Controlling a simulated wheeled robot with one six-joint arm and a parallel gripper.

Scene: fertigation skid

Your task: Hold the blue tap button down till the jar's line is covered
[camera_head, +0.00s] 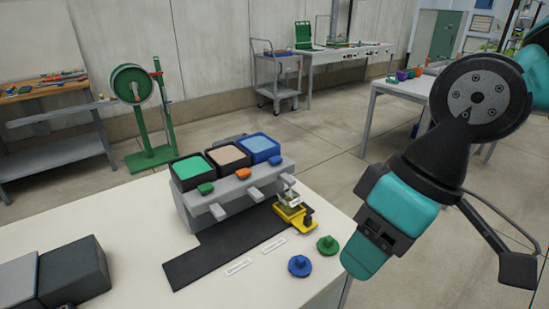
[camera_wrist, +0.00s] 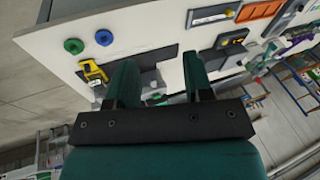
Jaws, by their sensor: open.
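The grey dispenser (camera_head: 235,195) stands on the white table with three square tanks on top: green, tan and blue. The blue tap button (camera_head: 275,160) is at its right end, below the blue tank (camera_head: 260,147). A small clear jar (camera_head: 290,204) stands by a yellow holder (camera_head: 293,219) near the spout under the blue button. The jar's line and fill level are too small to tell. My gripper (camera_head: 362,262) is to the right of the dispenser, apart from it. In the wrist view my gripper (camera_wrist: 158,75) has its two teal fingers apart with nothing held.
A blue knob (camera_head: 299,266) and a green knob (camera_head: 327,245) lie at the table's front right. A black mat (camera_head: 205,262) runs below the taps. Dark grey boxes (camera_head: 72,270) stand at the left.

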